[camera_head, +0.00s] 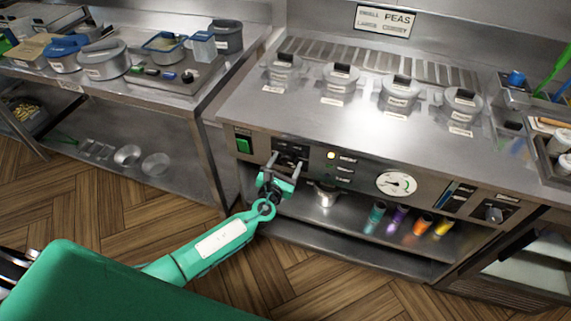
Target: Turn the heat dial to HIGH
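The control panel (352,160) runs along the front edge of the steel frying range. It carries a small dark dial plate (290,148) with pale markings at its left, indicator lights and a round white gauge (396,184). A knob (494,214) sits at the panel's far right. My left gripper (287,159) reaches up to the dark dial plate with its two grey fingers apart. Any dial between the fingers is too small and hidden to make out, so its setting and contact cannot be told. My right gripper is not in view.
Several lidded pots (341,78) are set into the range top. A green switch (244,145) is left of the dial plate. A metal pot (325,194) and coloured cups (422,224) stand on the shelf below. A side counter (150,84) holds containers.

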